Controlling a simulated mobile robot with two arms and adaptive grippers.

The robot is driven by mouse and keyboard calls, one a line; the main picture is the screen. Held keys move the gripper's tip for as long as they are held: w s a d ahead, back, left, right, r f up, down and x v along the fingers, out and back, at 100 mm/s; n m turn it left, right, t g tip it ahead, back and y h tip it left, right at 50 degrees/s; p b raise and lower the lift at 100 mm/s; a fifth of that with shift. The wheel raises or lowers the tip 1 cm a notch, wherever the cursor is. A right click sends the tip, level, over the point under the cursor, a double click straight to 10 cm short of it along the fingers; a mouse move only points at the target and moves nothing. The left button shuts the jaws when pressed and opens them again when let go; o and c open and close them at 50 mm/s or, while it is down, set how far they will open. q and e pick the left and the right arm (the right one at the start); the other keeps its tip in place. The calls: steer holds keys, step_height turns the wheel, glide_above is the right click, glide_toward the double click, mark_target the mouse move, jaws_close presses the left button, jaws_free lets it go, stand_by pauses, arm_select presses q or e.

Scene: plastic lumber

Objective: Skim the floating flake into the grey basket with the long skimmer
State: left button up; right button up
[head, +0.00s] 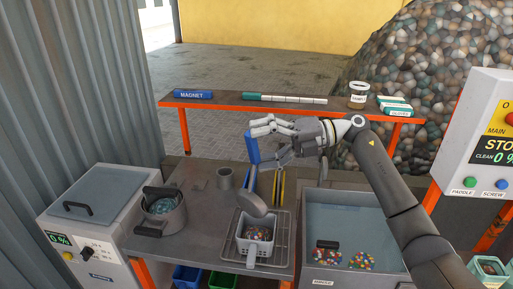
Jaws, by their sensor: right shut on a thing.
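My right gripper (258,146) is shut on the blue handle (252,148) of the long skimmer and holds it upright above the bench. The skimmer's grey round head (252,201) hangs low, just above the far side of the grey basket (244,243); whether they touch is unclear. Coloured flakes (258,233) lie in the basket. Two patches of coloured flakes show in the grey tank at the right, one at the left (325,258) and one at the right (362,260); I cannot tell whether they float. My left gripper is not in view.
The basket stands on a wire rack (281,238). A raised shelf (225,105) runs behind, and a control panel (490,135) stands at far right.

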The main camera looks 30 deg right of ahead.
steer(key=shift+s+a+n+h, duration=0.3)
steer(key=shift+s+a+h, duration=0.1)
steer(key=shift+s+a, duration=0.15)
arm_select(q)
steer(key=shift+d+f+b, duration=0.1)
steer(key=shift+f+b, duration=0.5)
arm_select(e)
steer(key=s+a+f+n+t+h, duration=0.1)
steer(key=s+a+f+n+h, duration=0.2)
steer(key=a, duration=0.5)
steer(key=s+a+f+n+t+h, duration=0.2)
steer(key=s+a+f+n+h, duration=0.1)
steer(key=a+h, duration=0.4)
steer(key=shift+s+a+f+n, duration=0.3)
steer(key=shift+s+a+f, duration=0.55)
steer(key=shift+s+a, duration=0.4)
steer(key=shift+w, duration=0.1)
